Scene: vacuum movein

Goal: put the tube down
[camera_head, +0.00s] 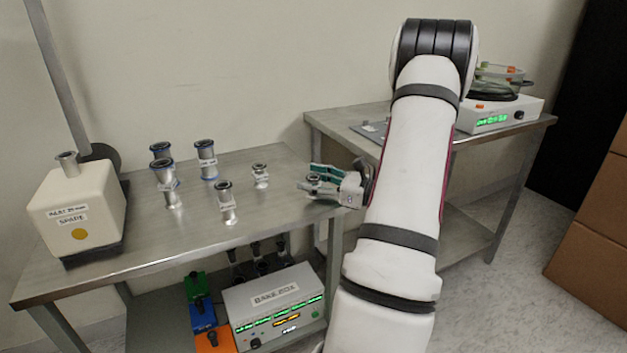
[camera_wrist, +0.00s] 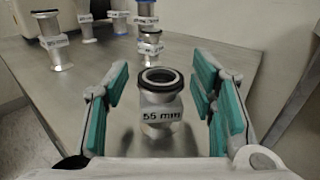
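A short metal tube (camera_wrist: 161,100) with a black-rimmed open top and a "55 mm" label stands upright in the wrist view. It appears to rest on the steel table (camera_wrist: 95,110), close to the table's right end. My gripper (camera_wrist: 163,105) is open around it, with teal finger pads on both sides and a visible gap on each side. In the head view my gripper (camera_head: 322,180) is low over the table's right end, and the tube (camera_head: 314,178) shows between its fingers. The tube's foot is partly hidden there.
Several other labelled tubes stand on the left table (camera_head: 120,235), the nearest a short one (camera_head: 261,176). A cream "SPARE" box (camera_head: 78,212) stands at the left. A "BAKE BOX" unit (camera_head: 275,305) is on the lower shelf. A second table (camera_head: 345,122) stands at right.

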